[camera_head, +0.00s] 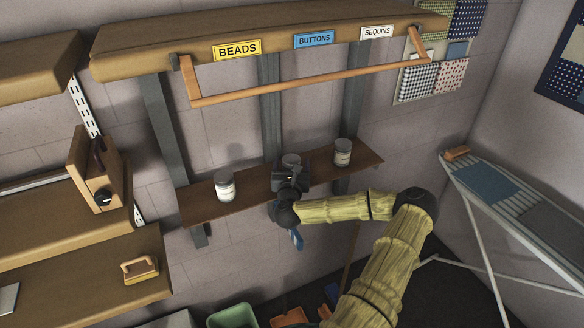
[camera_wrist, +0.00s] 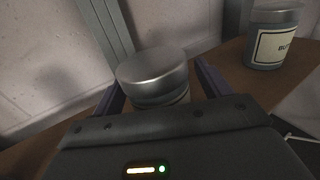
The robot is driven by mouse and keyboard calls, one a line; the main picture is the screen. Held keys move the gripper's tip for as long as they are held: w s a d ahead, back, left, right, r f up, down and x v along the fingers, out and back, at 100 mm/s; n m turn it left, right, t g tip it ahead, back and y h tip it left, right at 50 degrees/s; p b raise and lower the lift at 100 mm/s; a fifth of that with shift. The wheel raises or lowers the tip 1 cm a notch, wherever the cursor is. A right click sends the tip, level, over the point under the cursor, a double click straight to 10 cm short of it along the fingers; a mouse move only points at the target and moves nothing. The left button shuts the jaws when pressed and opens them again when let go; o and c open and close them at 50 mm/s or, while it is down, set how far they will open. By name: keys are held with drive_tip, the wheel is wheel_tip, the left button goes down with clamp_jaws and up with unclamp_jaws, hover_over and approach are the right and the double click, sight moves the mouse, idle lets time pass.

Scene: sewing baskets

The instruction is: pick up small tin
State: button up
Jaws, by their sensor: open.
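A small round tin with a grey metal lid (camera_wrist: 152,73) stands upright, seen close up in the wrist view. In the head view its top (camera_head: 291,158) shows just behind my gripper (camera_head: 290,172), which hides most of it. My gripper is open, and in the wrist view its two dark fingers (camera_wrist: 159,93) lie on either side of the tin. I cannot tell whether they touch it. The lower part of the tin is hidden by my gripper body.
A wooden rail (camera_head: 310,84) hangs above, under a shelf with BEADS, BUTTONS and SEQUINS signs. A wall lies behind.

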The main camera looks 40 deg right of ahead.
idle(0.3)
drive_tip(key=c, duration=1.1)
drive_tip(key=shift+c, duration=0.2)
drive_tip(key=shift+r, duration=0.1)
wheel_tip(320, 180, up, 10)
drive_tip(key=b, duration=0.2)
drive_tip(key=shift+b, duration=0.4)
